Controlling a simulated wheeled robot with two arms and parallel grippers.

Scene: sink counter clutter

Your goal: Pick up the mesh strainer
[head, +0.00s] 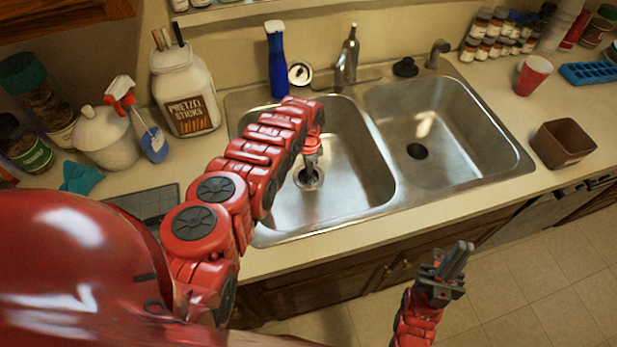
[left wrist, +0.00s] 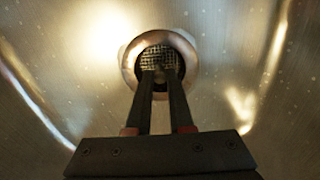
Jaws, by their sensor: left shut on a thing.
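The mesh strainer (head: 309,179) sits in the drain of the left sink basin. In the left wrist view it shows as a coppery metal ring around a dark mesh (left wrist: 183,46). My left gripper (left wrist: 161,74) reaches down over it, its fingertips close together at the strainer's middle and shut on it. In the head view my left gripper (head: 311,168) points down into the left basin, and the arm hides part of the basin. The fingertips cover part of the mesh. My right gripper (head: 459,258) is in front of the counter, away from the strainer; its finger gap is unclear.
The left basin's steel walls (head: 365,165) surround my left gripper. The right basin (head: 440,130) is empty. A brown container (head: 563,143) and a red cup (head: 533,76) stand on the right counter.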

